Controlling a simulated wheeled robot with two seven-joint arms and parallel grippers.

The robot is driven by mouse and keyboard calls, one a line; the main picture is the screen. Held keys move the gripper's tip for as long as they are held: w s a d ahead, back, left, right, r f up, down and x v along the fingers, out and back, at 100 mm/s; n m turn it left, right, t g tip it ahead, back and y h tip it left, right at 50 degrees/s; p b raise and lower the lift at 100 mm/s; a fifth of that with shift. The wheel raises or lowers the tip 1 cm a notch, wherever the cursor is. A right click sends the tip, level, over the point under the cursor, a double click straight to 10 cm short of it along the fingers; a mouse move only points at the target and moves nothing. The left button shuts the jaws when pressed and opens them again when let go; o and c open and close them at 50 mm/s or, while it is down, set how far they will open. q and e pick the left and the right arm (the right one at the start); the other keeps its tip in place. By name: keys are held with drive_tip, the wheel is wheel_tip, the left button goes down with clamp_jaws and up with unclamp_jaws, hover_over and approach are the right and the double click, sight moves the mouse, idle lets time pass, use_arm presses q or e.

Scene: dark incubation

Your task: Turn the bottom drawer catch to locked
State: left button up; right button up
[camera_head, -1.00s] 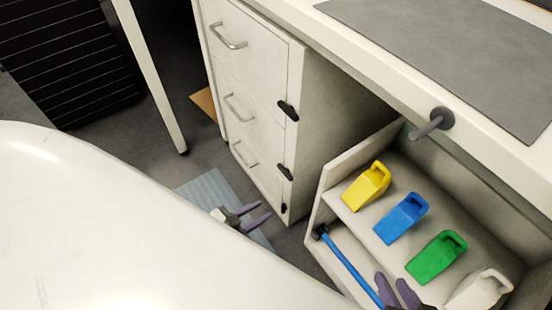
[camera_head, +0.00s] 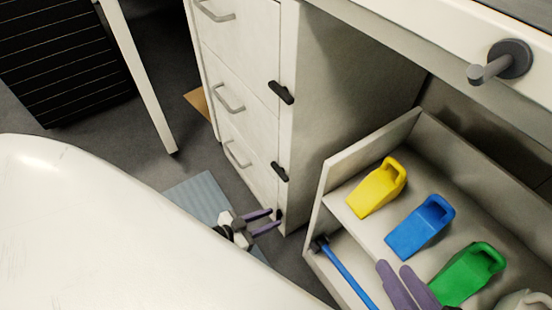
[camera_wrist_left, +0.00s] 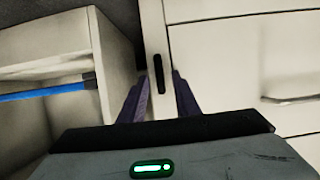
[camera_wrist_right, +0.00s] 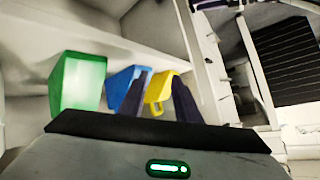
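The white drawer unit (camera_head: 235,140) has three drawers, each with a dark catch on its right edge. The bottom catch (camera_head: 279,214) is small in the head view, partly masked by my left gripper's fingers. In the left wrist view, the bottom catch (camera_wrist_left: 160,73) is a black bar standing nearly upright along the pale frame strip. My left gripper (camera_head: 276,217) is open around the line of this catch, one purple finger to each side; contact cannot be told. My right gripper (camera_head: 397,278) is open and empty, in front of the shelf box.
The middle catch (camera_head: 280,172) and top catch (camera_head: 281,92) lie slanted. The open shelf box (camera_head: 340,165) at right holds yellow (camera_head: 377,187), blue (camera_head: 421,226) and green (camera_head: 468,274) scoops. A blue-handled tool (camera_head: 346,272) lies below. A peg (camera_head: 500,62) juts from the bench edge.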

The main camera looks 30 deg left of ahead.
use_arm(q)
drive_tip(key=shift+w+d+f, duration=0.25)
drive_tip(key=shift+w, duration=0.3)
use_arm(e)
drive_tip(key=shift+w+r, duration=0.2)
drive_tip(key=shift+w, duration=0.1)
use_arm(q)
clamp_jaws()
drive_tip(key=shift+s, duration=0.1)
drive_tip(key=shift+s+d+m+t+y, duration=0.2)
drive_tip(key=shift+m+y, duration=0.25)
drive_tip(key=shift+m, duration=0.3)
drive_tip(key=shift+w+d+m+t+y, duration=0.1)
drive_tip(key=shift+m+t+y, duration=0.3)
drive_tip(key=shift+m, duration=0.35)
use_arm(e)
drive_tip(key=shift+a, duration=0.1)
